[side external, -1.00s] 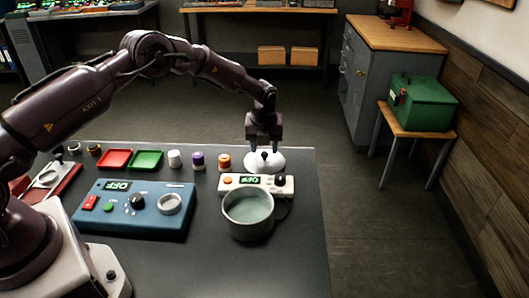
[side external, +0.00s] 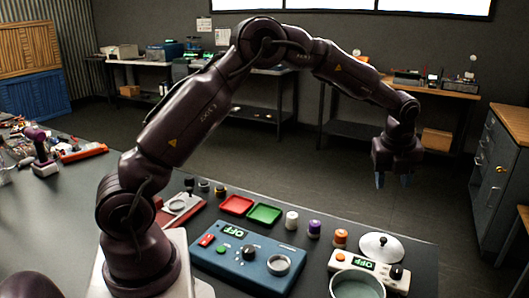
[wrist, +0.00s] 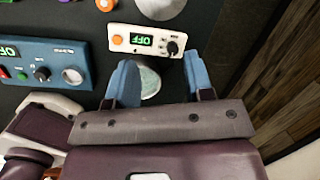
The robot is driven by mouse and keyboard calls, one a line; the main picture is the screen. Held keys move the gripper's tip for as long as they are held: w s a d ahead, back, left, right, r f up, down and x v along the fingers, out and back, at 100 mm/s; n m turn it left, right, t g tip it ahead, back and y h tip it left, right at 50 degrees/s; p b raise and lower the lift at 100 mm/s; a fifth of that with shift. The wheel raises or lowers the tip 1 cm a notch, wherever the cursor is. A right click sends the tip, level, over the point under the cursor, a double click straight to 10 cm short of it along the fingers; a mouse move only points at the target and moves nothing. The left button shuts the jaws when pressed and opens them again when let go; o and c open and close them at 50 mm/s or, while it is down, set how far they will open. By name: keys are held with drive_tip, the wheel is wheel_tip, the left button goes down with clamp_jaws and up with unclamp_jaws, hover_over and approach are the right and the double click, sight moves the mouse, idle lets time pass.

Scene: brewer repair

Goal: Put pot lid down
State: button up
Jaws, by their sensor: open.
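The white pot lid (side external: 381,247) with a black knob lies on the dark table behind the white heater unit (side external: 365,268). It is partly cut off at the top of the wrist view (wrist: 161,7). My gripper (side external: 393,181) is open and empty, raised well above the lid and apart from it. Its blue fingers also show spread in the wrist view (wrist: 160,60). The grey pot (side external: 356,286) stands open in front of the heater unit, with pale greenish contents. In the wrist view the pot (wrist: 150,82) is partly hidden by my gripper.
A blue control box (side external: 247,258) stands left of the pot. Red (side external: 237,205) and green (side external: 264,214) trays and white (side external: 291,220), purple (side external: 314,228) and orange (side external: 340,237) capped containers line the back. The air around my gripper is clear.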

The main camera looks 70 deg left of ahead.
drive_tip(key=s+d+r+n+t, duration=0.2)
drive_tip(key=s+d+r+n, duration=0.1)
drive_tip(key=s+r+n, duration=1.1)
drive_tip(key=s+d+f+n+t+h, duration=0.1)
drive_tip(key=s+n, duration=0.7)
drive_tip(key=s, duration=1)
drive_tip(key=shift+s+n+t, duration=0.2)
drive_tip(key=shift+n+t, duration=0.1)
drive_tip(key=shift+n, duration=0.1)
